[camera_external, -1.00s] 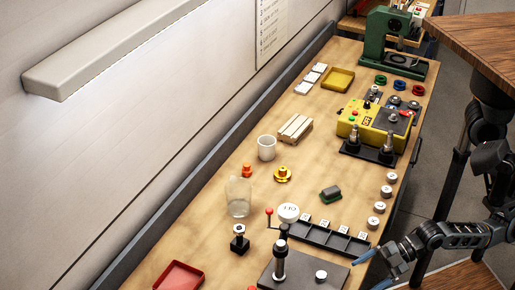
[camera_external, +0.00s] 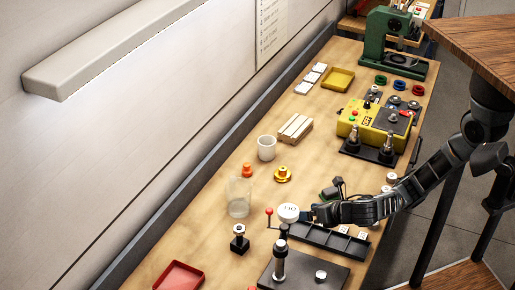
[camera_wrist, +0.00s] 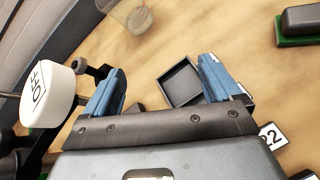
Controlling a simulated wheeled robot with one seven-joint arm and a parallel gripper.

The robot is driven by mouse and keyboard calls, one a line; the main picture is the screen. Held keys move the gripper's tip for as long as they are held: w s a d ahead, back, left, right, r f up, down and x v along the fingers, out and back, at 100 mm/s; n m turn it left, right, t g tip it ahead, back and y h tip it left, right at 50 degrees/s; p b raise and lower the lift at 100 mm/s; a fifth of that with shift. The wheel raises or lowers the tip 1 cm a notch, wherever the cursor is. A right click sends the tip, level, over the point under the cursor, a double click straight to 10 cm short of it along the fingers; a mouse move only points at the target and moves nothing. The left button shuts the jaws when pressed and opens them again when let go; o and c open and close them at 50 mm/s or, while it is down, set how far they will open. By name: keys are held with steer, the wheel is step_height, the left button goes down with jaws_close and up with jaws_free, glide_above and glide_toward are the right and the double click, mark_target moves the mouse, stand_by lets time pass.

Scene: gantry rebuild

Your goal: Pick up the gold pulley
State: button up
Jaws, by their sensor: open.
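The gold pulley (camera_external: 283,174) stands on the wooden bench in the external view, right of the glass jar and below the white cup. I cannot make it out in the wrist view. My gripper (camera_external: 309,214) is low over the black compartment tray, to the lower right of the pulley and apart from it. In the wrist view my gripper (camera_wrist: 158,88) has its two blue fingers spread wide with nothing held between them. A dark tray compartment (camera_wrist: 180,82) shows beyond and between the fingers.
A white round labelled knob (camera_external: 288,212) is close beside my gripper; it also shows in the wrist view (camera_wrist: 48,82). The glass jar (camera_external: 238,198), orange piece (camera_external: 247,170) and white cup (camera_external: 267,148) stand near the pulley. A black stand (camera_external: 280,262) is in front.

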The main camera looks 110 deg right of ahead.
mark_target(285, 173)
steer(key=s+d+f+g+h, duration=0.1)
steer(key=d, duration=0.5)
steer(key=s+d+f+g+h+b, duration=0.1)
steer(key=s+d+f, duration=0.1)
steer(key=d, duration=0.5)
steer(key=s+d+f+g+h, duration=0.1)
steer(key=s+d+f, duration=0.1)
steer(key=d, duration=0.5)
steer(key=shift+s+d+g, duration=0.1)
steer(key=shift+s+g, duration=0.05)
steer(key=shift+g, duration=0.25)
steer(key=shift+x, duration=1.25)
steer(key=shift+w+p+x, duration=0.15)
steer(key=shift+x, duration=1.2)
steer(key=shift+w+p+x, duration=0.15)
steer(key=shift+w+x, duration=0.05)
steer(key=shift+x, duration=1.15)
steer(key=shift+f, duration=0.1)
steer(key=shift+c, duration=0.2)
steer(key=c, duration=1.3)
